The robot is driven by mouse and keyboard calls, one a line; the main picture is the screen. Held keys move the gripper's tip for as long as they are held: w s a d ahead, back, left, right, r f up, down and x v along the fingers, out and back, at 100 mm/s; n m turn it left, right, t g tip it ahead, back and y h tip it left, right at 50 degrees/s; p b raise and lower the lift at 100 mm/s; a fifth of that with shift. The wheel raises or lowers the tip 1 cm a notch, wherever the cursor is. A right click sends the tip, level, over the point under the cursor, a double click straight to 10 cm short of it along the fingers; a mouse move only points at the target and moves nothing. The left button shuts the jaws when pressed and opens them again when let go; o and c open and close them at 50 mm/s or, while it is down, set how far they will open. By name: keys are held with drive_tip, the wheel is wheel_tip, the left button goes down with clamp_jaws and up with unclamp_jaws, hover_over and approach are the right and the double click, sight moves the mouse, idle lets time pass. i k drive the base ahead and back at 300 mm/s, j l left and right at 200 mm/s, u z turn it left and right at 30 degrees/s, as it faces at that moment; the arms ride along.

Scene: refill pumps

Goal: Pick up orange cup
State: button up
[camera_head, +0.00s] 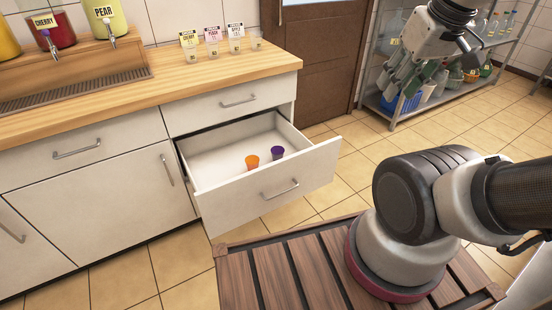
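The orange cup (252,161) is small and stands inside the open drawer (310,162), near its front panel. A purple cup (277,153) stands just to the right of it in the same drawer. My gripper (393,90) is raised at the upper right of the view, in front of the metal shelf and well away from the drawer. Its fingers point down and to the left. I see no cup at the fingers. They are small and seen at an angle, so I cannot tell how far apart they are.
The wooden counter (140,99) above the drawer bears labelled cups (236,45) and pumps marked cherry (52,32) and pear (104,19). A metal shelf (505,42) with bottles stands at the back right. The rest of the drawer is empty. My arm's base fills the lower right.

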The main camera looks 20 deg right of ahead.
sight(252, 161)
drive_tip(key=i+u, duration=0.15)
drive_tip(key=i, duration=0.85)
